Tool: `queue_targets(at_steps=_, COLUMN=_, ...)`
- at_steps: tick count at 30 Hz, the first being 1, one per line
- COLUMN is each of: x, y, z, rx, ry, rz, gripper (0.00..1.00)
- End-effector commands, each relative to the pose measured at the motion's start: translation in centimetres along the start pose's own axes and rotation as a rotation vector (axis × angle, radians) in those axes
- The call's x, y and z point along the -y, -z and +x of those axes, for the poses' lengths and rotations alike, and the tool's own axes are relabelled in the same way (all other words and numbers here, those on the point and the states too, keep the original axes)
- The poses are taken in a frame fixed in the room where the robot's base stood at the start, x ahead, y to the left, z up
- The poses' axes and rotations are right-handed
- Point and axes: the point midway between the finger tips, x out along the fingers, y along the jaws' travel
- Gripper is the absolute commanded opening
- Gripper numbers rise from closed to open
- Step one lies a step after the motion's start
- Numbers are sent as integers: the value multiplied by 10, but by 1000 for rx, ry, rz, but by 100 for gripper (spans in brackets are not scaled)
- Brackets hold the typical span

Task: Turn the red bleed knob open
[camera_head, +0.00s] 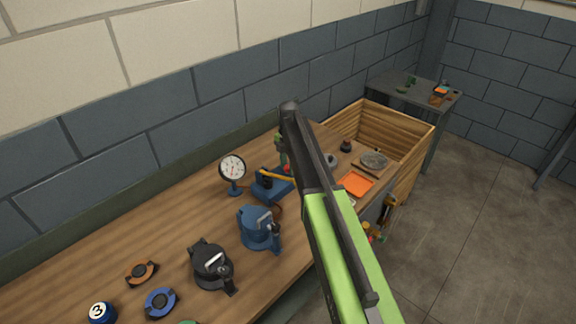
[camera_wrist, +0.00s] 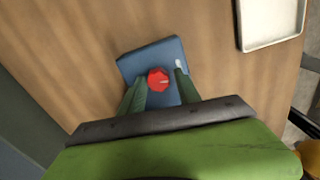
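The red bleed knob (camera_wrist: 158,80) sits on a blue base (camera_wrist: 152,60) in the wrist view. My gripper (camera_wrist: 161,77) has its two dark green fingers on either side of the knob, apart, with a clear gap on the right; the left finger is closer to the knob. I cannot tell their height relative to it. In the head view the knob (camera_head: 287,168) shows as a small red patch, partly hidden by my arm. The blue base (camera_head: 270,189) carries a yellow bar. My gripper (camera_head: 281,142) shows there as a green piece beside my arm.
A dial gauge (camera_head: 232,168) stands left of the base. A blue casing (camera_head: 259,228) and a black casing (camera_head: 211,265) stand nearer on the wooden bench (camera_head: 190,215). An orange tray (camera_head: 355,184) and a wooden crate (camera_head: 420,143) lie to the right. A pale tray (camera_wrist: 270,22) shows upper right in the wrist view.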

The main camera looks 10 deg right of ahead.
Motion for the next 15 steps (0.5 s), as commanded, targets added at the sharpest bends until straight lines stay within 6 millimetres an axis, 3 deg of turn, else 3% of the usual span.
queue_targets(at_steps=3, x=0, y=-1, z=0, rx=2, ry=-2, rz=1, gripper=52)
queue_targets(at_steps=15, x=-1, y=-2, z=-9, rx=4, ry=-4, rz=1, gripper=52)
